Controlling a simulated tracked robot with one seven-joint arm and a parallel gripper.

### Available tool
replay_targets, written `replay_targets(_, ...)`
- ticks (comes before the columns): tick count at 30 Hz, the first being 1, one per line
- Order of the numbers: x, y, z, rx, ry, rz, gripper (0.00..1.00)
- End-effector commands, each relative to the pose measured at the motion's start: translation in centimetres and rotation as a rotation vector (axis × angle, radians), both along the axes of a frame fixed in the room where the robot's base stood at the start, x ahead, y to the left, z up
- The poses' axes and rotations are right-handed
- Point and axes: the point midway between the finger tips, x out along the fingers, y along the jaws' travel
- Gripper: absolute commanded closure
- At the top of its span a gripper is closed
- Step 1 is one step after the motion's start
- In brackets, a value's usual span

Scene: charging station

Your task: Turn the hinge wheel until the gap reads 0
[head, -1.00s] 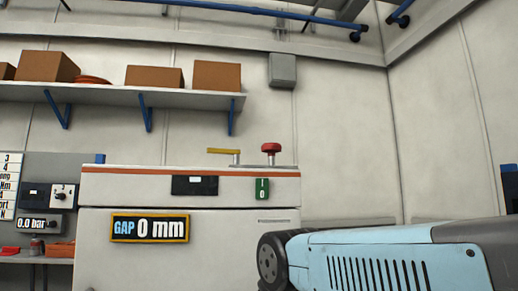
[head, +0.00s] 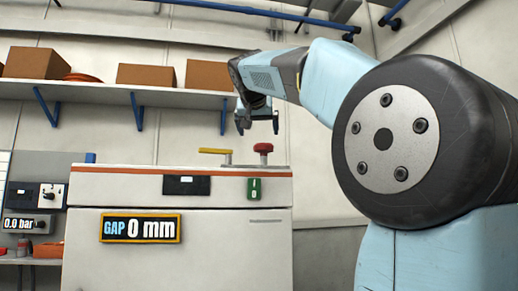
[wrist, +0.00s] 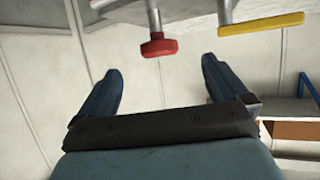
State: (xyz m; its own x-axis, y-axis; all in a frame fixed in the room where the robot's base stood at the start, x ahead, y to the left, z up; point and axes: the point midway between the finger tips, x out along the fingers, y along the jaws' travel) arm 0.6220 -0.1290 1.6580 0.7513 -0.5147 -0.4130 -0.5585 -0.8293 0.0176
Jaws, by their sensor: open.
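The gap display (head: 140,228) on the front of the white cabinet (head: 180,262) reads "GAP 0 mm". On top of the cabinet stand a red knob (head: 263,148) on a short post and a yellow lever (head: 214,151) to its left. I cannot tell which of them, if either, is the hinge wheel. My gripper (head: 258,127) is open and empty, pointing down just above the red knob in the head view. In the wrist view, the red knob (wrist: 158,47) shows beyond the two spread fingers (wrist: 161,68), apart from them, with the yellow lever (wrist: 261,24) to the right.
A green switch (head: 254,188) and a small black panel (head: 186,185) are on the cabinet's upper front. A shelf (head: 100,87) with cardboard boxes (head: 207,74) runs behind. A gauge (head: 28,224) at left reads 0.0 bar. My arm fills the right side.

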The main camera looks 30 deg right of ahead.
Motion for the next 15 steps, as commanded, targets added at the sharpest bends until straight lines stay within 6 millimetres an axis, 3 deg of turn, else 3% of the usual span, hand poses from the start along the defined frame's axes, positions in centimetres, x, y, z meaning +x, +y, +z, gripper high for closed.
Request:
replay_targets(5, 0.6, -0.7, 1.8, -0.004, -0.036, -0.028, 0.00)
replay_targets(15, 4.0, -3.0, 0.1, -0.005, -0.036, -0.030, 0.00)
